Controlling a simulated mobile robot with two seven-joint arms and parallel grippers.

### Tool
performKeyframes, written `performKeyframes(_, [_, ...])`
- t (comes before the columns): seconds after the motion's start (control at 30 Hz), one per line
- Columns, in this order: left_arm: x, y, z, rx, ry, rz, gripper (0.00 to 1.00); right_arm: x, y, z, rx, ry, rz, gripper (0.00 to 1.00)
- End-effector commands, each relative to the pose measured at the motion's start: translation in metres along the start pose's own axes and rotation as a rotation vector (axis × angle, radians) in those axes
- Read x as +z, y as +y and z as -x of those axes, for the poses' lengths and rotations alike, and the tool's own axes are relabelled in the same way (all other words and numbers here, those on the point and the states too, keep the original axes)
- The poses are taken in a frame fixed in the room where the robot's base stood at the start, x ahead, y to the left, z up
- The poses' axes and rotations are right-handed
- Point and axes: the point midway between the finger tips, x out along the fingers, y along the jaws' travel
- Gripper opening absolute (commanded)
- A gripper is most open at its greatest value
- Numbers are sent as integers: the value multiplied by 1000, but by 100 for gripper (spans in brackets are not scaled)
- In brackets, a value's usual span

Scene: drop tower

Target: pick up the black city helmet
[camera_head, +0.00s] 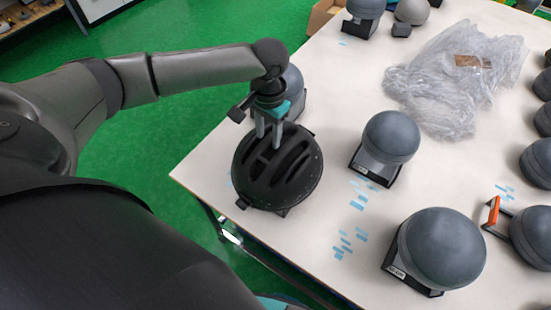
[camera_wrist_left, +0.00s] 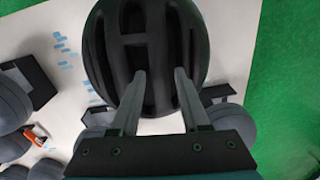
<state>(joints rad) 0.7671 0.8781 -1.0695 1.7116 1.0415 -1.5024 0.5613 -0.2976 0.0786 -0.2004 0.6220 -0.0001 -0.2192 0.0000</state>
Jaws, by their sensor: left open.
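The black city helmet (camera_head: 278,172) is a round vented shell near the left corner of the white table in the head view. It also fills the top middle of the left wrist view (camera_wrist_left: 145,50). My left gripper (camera_head: 269,138) points down at the helmet's upper part, and its two fingers are apart. In the left wrist view the fingertips (camera_wrist_left: 160,78) overlap the helmet's vented shell. I cannot tell whether they touch it. My right gripper does not show.
Grey dome headforms on black bases stand around, one (camera_head: 390,138) right of the helmet and a larger one (camera_head: 440,250) at the front. Another (camera_head: 292,88) sits just behind my gripper. A clear plastic bag (camera_head: 450,85) lies at the back. The white table (camera_head: 330,235) ends left of the helmet.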

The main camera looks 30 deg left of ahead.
Motion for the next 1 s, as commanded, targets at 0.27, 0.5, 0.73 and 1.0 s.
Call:
performKeyframes(0.27, [0, 0, 0, 1, -1, 0, 21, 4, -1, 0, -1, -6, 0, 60])
performKeyframes(0.5, [0, 0, 1, 1, 0, 0, 0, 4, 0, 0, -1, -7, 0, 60])
performKeyframes(0.73, [0, 0, 1, 1, 0, 0, 0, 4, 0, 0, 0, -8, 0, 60])
performKeyframes(1.0, [0, 0, 1, 0, 0, 0, 0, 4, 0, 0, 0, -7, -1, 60])
